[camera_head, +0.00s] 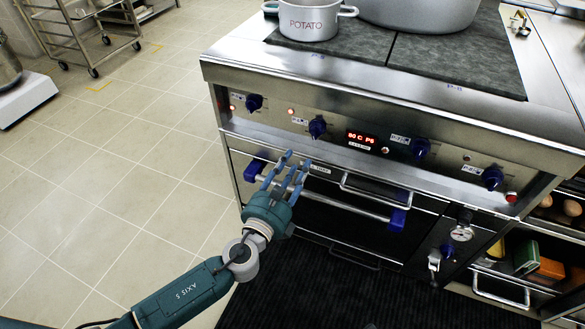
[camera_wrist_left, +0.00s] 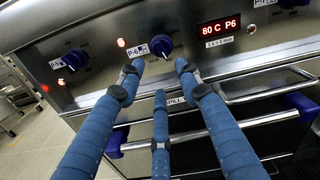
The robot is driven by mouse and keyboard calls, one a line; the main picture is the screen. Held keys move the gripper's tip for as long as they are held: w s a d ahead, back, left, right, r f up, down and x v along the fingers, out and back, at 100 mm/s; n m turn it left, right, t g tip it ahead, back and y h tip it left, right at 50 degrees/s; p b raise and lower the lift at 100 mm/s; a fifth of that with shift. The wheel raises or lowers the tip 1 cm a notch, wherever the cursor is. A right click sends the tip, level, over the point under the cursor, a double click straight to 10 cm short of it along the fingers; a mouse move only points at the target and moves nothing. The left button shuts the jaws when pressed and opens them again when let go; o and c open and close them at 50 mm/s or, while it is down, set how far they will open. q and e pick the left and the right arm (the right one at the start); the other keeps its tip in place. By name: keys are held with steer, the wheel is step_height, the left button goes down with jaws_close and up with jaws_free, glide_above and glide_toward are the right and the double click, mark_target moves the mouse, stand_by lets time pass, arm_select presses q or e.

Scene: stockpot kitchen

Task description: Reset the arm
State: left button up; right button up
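My left arm (camera_head: 185,298) reaches in from the lower left in the head view. Its gripper (camera_head: 291,162) has blue fingers that point up at the stove front, by the left end of the oven handle. In the left wrist view the blue fingers (camera_wrist_left: 160,85) are spread apart with nothing between them. They lie below a blue knob (camera_wrist_left: 161,45) and in front of the oven handle bar (camera_wrist_left: 210,133). I cannot tell whether any finger touches the stove. My right gripper is not in view.
The stove (camera_head: 390,95) carries a pot marked POTATO (camera_head: 308,24) and a larger pot (camera_head: 420,12). Blue knobs and a red display (camera_head: 361,138) line its front. A wire rack (camera_head: 85,30) stands at the back left. The tiled floor (camera_head: 120,180) at left is clear.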

arm_select(q)
steer(key=shift+s+a, duration=0.15)
steer(key=shift+s, duration=0.3)
